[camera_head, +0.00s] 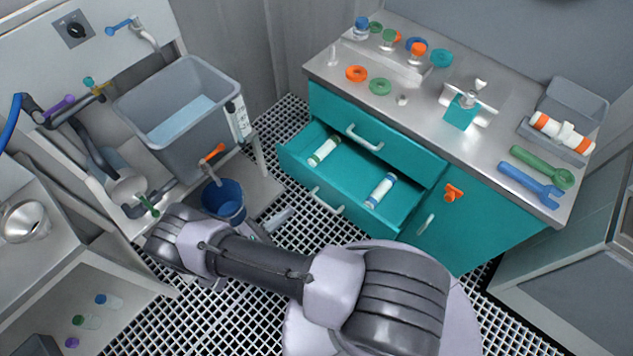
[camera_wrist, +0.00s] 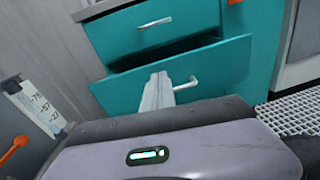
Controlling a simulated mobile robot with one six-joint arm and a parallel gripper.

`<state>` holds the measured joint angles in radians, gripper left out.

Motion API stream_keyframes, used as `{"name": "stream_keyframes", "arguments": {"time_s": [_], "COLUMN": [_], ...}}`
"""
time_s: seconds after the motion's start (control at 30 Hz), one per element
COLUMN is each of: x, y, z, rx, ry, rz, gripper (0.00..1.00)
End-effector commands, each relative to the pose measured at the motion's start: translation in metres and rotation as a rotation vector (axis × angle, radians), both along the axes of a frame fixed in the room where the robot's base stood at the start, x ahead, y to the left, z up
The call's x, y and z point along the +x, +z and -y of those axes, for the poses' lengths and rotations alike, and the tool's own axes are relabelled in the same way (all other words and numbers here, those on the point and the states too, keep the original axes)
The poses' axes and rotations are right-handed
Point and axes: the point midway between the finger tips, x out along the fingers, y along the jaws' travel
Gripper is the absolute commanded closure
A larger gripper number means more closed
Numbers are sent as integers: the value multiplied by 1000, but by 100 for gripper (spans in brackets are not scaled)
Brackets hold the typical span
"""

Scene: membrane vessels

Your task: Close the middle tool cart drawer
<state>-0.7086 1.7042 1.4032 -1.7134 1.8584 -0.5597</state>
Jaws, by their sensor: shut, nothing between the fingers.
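The teal tool cart (camera_head: 490,215) stands at the right. A drawer below the top one (camera_head: 372,125) is pulled out, with its front panel (camera_head: 292,163) toward me. It holds two white tubes, one with green ends (camera_head: 324,151) and one with blue ends (camera_head: 381,190). Its white handle (camera_head: 327,201) is on the front. In the wrist view the open drawer's front (camera_wrist: 222,66) and handle (camera_wrist: 186,84) lie just ahead of my gripper (camera_wrist: 158,82). My gripper (camera_head: 280,216) is shut and empty, pointing at the front. I cannot tell whether it touches.
A blue bucket (camera_head: 223,199) stands left of my gripper, below a grey sink tub (camera_head: 185,115). The cart's top holds a green wrench (camera_head: 541,166), a blue wrench (camera_head: 530,184) and several fittings. The grated floor (camera_head: 290,112) left of the cart is clear.

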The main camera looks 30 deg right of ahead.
Motion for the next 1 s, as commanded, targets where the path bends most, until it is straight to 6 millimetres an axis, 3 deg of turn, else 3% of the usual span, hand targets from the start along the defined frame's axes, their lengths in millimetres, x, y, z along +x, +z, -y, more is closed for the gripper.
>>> {"name": "stream_keyframes", "arguments": {"time_s": [0.07, 0.17, 0.27, 0.7, 1.0], "x": [-7, -9, -5, 26, 37], "y": [-20, -28, -28, -29, -28], "z": [4, 8, 19, 108, 137], "rx": [-47, -70, -72, -68, -68], "ry": [60, 90, 88, 83, 87], "rz": [-31, -42, -43, -43, -43], "gripper": [100, 100, 100, 100, 100]}}
